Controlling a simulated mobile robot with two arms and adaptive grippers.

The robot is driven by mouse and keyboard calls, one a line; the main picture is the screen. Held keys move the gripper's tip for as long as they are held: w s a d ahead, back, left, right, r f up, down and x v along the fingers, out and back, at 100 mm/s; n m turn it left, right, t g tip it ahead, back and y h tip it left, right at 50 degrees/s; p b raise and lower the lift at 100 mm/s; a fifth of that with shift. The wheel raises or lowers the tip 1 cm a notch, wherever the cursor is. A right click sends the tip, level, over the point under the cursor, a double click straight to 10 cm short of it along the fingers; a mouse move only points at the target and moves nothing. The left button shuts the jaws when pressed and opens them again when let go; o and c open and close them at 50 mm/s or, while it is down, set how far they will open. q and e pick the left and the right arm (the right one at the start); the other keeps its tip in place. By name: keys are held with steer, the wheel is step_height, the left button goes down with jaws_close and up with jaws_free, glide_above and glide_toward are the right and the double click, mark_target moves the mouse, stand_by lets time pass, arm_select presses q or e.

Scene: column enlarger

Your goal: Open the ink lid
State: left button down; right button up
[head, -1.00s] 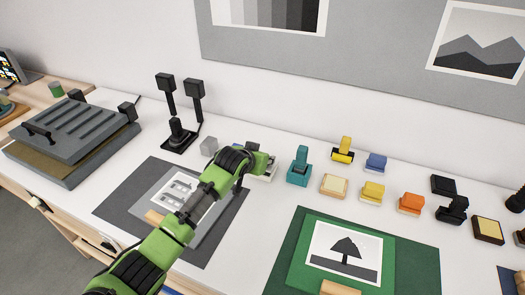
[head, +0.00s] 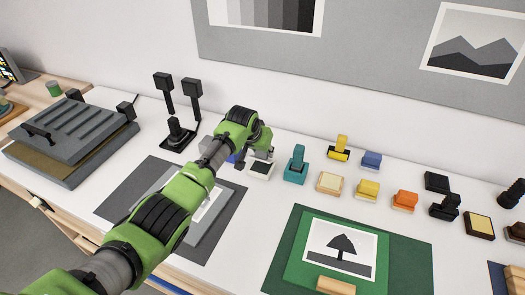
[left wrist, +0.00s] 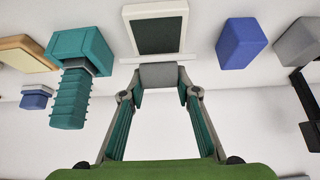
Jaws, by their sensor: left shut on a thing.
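The ink pad (head: 260,170) has a white body with a dark top surface and sits on the white table just in front of my left gripper (head: 262,153). In the left wrist view the ink pad (left wrist: 160,32) shows as a dark rectangle in a pale frame, with a thin white strip along its near edge. My left gripper (left wrist: 160,88) is shut on a grey piece (left wrist: 160,75) beside that strip. I cannot tell whether this piece is part of the lid. My right gripper is not in view.
A teal stamp (head: 296,165) stands close to the right of the ink pad. A blue block (left wrist: 240,42) and a grey block (left wrist: 300,40) stand on its other side. Several coloured pads and stamps are further right. A green board (head: 280,255) lies in front.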

arm_select(q)
steer(key=c, duration=1.5)
jaws_free()
steer(key=v, duration=1.2)
